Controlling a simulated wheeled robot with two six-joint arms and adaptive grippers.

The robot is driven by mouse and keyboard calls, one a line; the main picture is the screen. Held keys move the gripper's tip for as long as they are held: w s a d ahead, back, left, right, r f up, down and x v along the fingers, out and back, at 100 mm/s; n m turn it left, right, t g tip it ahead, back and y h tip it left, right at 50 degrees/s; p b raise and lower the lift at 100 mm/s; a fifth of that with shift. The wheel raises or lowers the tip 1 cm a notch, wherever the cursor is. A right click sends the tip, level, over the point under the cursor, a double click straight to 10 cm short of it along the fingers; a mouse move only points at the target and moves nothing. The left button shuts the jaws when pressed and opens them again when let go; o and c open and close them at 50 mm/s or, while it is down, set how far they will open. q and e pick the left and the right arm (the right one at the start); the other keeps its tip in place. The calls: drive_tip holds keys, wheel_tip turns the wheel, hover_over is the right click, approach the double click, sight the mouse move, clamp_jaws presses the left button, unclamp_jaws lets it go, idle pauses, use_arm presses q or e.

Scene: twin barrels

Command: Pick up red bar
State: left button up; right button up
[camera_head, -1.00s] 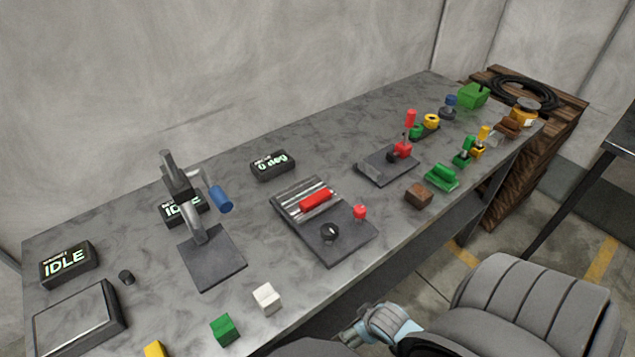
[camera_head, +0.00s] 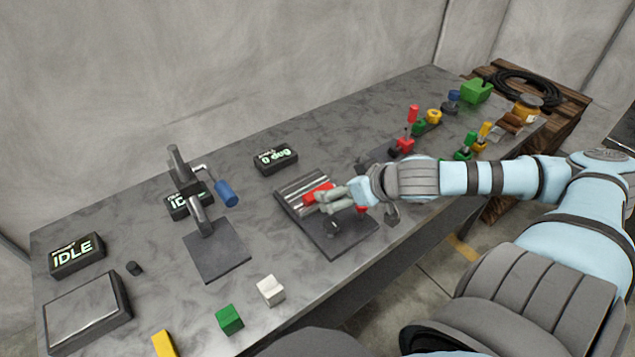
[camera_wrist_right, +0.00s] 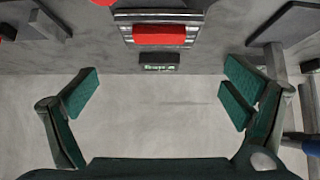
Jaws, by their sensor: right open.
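The red bar (camera_head: 316,191) lies on the silver ribbed cradle (camera_head: 298,186) of a dark plate fixture (camera_head: 330,246) on the bench. My right gripper (camera_head: 328,200) reaches over this fixture from the right and hides part of the bar in the head view. In the right wrist view the red bar (camera_wrist_right: 160,34) lies at the top centre, across the silver cradle. There my right gripper (camera_wrist_right: 160,92) is open and empty, its green-padded fingers wide apart. The bar appears beyond the fingertips, not between them. My left gripper is not in view.
A dark display (camera_head: 275,159) stands behind the fixture. A press with a blue handle (camera_head: 226,193) stands to its left. White (camera_head: 270,290) and green (camera_head: 229,319) blocks lie near the front edge. A red lever (camera_head: 412,114) stands to the right.

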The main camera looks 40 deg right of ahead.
sight(317, 190)
drive_tip(key=b+x, duration=0.5)
drive_tip(key=x, duration=0.7)
drive_tip(key=shift+w, duration=0.2)
drive_tip(key=shift+w+f, duration=0.35)
drive_tip(key=shift+s+r, duration=0.1)
drive_tip(key=c, duration=1.6)
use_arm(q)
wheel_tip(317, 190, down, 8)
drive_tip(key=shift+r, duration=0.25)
use_arm(e)
drive_tip(key=shift+c, duration=0.9)
drive_tip(key=shift+r, duration=0.1)
